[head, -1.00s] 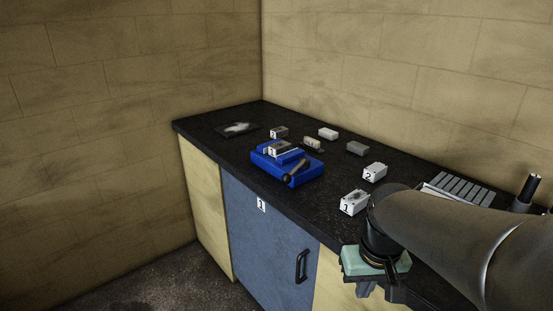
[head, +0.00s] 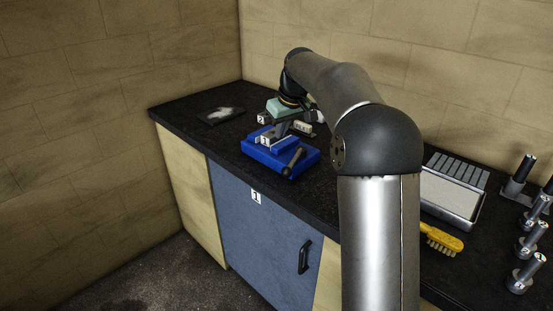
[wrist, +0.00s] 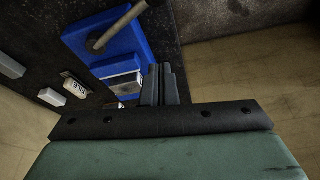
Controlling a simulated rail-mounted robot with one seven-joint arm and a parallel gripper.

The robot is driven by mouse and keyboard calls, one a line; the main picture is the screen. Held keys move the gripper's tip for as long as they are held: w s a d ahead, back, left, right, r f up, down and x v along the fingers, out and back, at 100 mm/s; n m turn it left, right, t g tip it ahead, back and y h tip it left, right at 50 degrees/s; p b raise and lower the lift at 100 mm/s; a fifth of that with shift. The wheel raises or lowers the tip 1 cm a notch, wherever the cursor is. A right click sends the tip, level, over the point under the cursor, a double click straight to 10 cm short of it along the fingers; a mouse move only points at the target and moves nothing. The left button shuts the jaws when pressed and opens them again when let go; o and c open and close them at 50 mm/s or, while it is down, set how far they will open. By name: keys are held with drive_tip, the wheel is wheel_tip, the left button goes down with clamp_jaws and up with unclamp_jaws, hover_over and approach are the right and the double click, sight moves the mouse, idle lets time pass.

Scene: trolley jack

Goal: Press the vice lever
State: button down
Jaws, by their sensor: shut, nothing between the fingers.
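The blue vice (head: 257,151) stands on the black worktop near its front edge. Its dark lever (head: 294,160) sticks up at a slant on the right-front side; it also shows in the wrist view (wrist: 116,27). A pale block (head: 265,140) with a number 1 tag sits in the vice; in the wrist view its metal face (wrist: 123,83) shows beside the fingers. My gripper (head: 273,131) is above the back of the vice, apart from the lever. In the wrist view its two fingers (wrist: 160,82) are together and empty. I cannot tell whether they touch the block.
A block tagged 2 (head: 261,118) and a small labelled piece (head: 302,127) stand behind the vice. A grey tray (head: 452,193), a yellow brush (head: 441,239) and several metal posts (head: 530,240) are to the right.

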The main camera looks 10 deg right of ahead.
sight(294, 160)
wheel_tip(294, 160, down, 10)
drive_tip(key=p, duration=0.2)
drive_tip(key=shift+s, duration=0.3)
idle(0.3)
drive_tip(key=shift+d, duration=0.1)
